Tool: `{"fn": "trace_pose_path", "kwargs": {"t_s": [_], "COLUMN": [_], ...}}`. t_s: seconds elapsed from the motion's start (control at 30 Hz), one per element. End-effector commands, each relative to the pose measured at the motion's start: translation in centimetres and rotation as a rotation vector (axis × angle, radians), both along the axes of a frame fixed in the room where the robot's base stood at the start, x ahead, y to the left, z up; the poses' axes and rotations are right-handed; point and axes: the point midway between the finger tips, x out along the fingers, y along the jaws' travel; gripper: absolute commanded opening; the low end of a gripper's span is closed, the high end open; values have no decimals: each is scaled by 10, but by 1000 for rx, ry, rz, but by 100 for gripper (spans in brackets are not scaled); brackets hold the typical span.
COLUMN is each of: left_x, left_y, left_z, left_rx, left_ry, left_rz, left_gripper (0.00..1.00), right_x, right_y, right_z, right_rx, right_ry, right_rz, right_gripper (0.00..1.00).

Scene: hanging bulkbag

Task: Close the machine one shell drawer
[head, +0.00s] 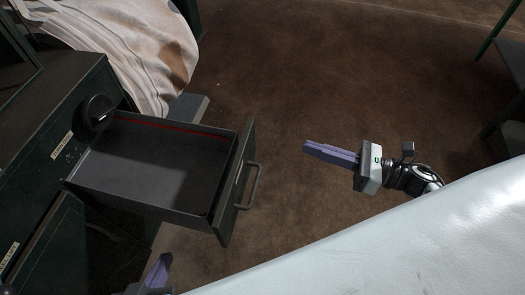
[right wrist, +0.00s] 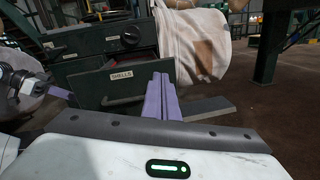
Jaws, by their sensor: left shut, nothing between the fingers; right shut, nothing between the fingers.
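The shell drawer (head: 165,160) of the dark green machine (head: 60,130) stands pulled out in the head view, and its inside looks empty. Its front panel (head: 236,183) has a bar handle (head: 251,186) facing right. In the right wrist view the drawer front (right wrist: 125,82) bears a "SHELLS" label. My right gripper (head: 308,147) is shut and empty, to the right of the handle and apart from it; its purple fingers also show in the right wrist view (right wrist: 161,80). My left gripper (head: 163,262) is shut at the bottom edge, below the drawer, mostly cut off.
A stained white bulk bag (head: 140,45) hangs behind the drawer, beside the machine. A black knob (head: 96,112) sits on the machine near the drawer. Brown floor (head: 320,80) is open to the right. Dark frame legs (head: 495,45) stand at the far right.

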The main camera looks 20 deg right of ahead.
Motion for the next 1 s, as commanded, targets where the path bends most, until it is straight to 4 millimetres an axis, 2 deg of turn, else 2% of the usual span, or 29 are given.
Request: {"fn": "trace_pose_path", "kwargs": {"t_s": [0.1, 0.27, 0.37, 0.8, 1.0], "left_x": [1, -1, -2, -3, -2], "left_y": [-1, -1, -1, -1, -1], "left_z": [-4, -3, -3, -6, -5], "left_rx": [-8, -11, -11, -10, -11], "left_ry": [-7, -9, -5, -4, -6], "left_rz": [2, 2, 2, 2, 3], "left_gripper": [0, 0, 0, 0, 0], "right_x": [-9, -10, -3, 48, 61], "right_y": [-6, -1, 11, 86, 105], "right_z": [-6, -4, -3, -3, -4], "right_rx": [-143, -197, -194, -189, -190], "right_ry": [-148, -212, -214, -211, -208], "right_rz": [96, 138, 138, 136, 135], "right_gripper": [0, 0, 0, 0, 0]}}
